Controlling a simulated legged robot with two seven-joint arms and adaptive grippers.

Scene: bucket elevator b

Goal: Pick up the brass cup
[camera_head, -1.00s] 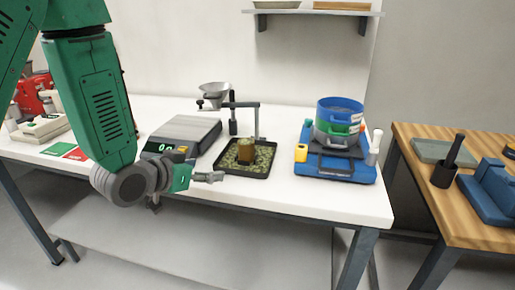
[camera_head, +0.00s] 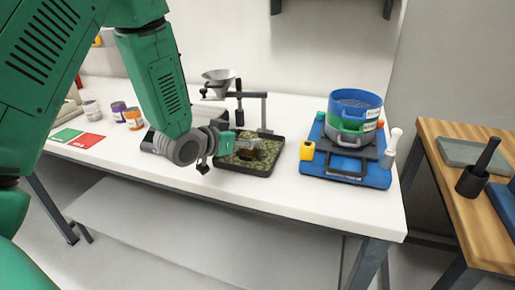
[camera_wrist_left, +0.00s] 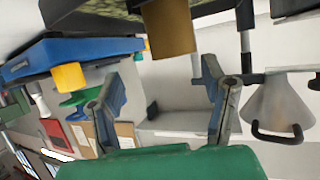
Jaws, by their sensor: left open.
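The brass cup (camera_head: 247,154) stands on a black tray (camera_head: 262,169) with a mottled green bed, partly hidden behind my left gripper in the head view. In the left wrist view the cup (camera_wrist_left: 170,27) shows at the top, its lower part plain and beyond the fingertips. My left gripper (camera_head: 240,146) is open and reaches in from the left at the cup. In the left wrist view its two fingers (camera_wrist_left: 162,80) are spread apart with nothing between them; the cup lies ahead of the gap. Contact cannot be told. My right gripper is not in view.
A metal funnel (camera_head: 218,78) and a grey stand (camera_head: 264,110) rise behind the tray. Stacked sieves (camera_head: 352,117) sit on a blue base (camera_head: 318,166) at right. Small jars (camera_head: 133,120) and cards are at left. The white table front (camera_head: 330,205) is clear.

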